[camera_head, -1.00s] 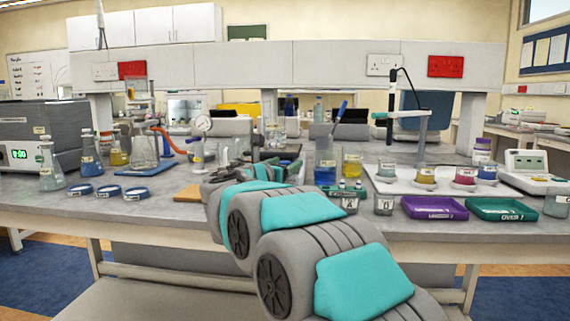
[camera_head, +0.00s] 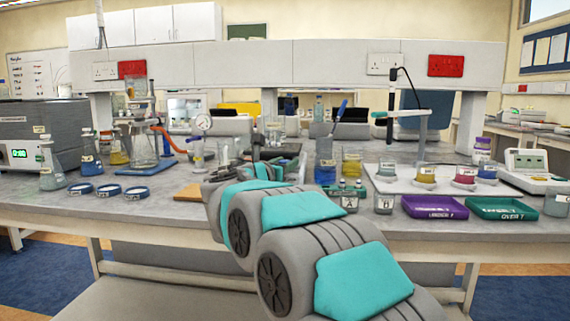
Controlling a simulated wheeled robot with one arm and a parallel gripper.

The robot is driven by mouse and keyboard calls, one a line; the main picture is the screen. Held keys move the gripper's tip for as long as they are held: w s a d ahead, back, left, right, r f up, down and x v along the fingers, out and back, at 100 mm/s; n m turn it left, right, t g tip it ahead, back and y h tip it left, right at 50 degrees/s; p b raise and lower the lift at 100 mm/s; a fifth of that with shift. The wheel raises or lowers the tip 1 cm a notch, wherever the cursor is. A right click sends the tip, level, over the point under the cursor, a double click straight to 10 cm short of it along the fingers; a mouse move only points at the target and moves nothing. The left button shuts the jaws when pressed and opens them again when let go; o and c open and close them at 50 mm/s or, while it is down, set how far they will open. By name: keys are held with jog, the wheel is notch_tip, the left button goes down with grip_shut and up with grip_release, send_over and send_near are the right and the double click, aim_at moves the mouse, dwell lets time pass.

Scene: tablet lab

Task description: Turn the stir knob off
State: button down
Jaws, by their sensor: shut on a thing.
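My arm reaches from the lower right onto the grey bench, and my gripper (camera_head: 222,168) is at its far end, small and partly covered by my wrist. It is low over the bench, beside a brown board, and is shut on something. The stir knob itself cannot be made out; my gripper and arm cover that spot. The knob's setting cannot be read from here.
A brown board (camera_head: 190,192) lies left of my gripper, with three blue-rimmed dishes (camera_head: 108,190) farther left. A blue beaker (camera_head: 325,168) stands to the right. A purple tray (camera_head: 434,207) and a green tray (camera_head: 502,209) lie at the front right.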

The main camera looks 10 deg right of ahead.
jog(key=shift+d+n+y, duration=0.15)
jog(key=shift+n+y, duration=0.15)
jog(key=shift+n+t+y+b, duration=0.45)
jog(key=shift+n+t+y, duration=0.25)
jog(key=shift+y, duration=0.3)
jog(key=n+y+b, duration=0.1)
jog(key=t+y+b, duration=0.1)
jog(key=shift+f+n+y+b, duration=0.2)
jog(key=shift+n+y+b, duration=0.1)
jog(key=shift+n+b, duration=0.1)
jog(key=shift+n+y+b, duration=0.3)
jog(key=shift+y+b, duration=0.6)
jog(key=shift+b, duration=0.05)
jog(key=shift+a+r+n+t+y+b, duration=0.2)
jog(key=shift+n+t+y+b, duration=0.2)
jog(key=shift+n+y+b, duration=0.4)
